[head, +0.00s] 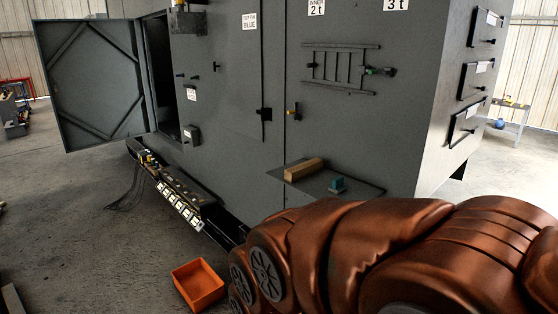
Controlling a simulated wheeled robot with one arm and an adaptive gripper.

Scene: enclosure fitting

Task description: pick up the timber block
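The timber block (303,169) is a light brown wooden bar. It lies on a dark shelf (345,190) that sticks out from the front of the grey enclosure. My arm fills the lower right of the head view, in front of and below the shelf. My gripper is not in view, so its state and what it may hold are hidden. Nothing is seen touching the block except the shelf.
An orange bin (198,285) stands on the floor. The enclosure's door (90,80) is open at left. A labelled strip (172,192) juts out low along the enclosure. Floor at left is mostly clear.

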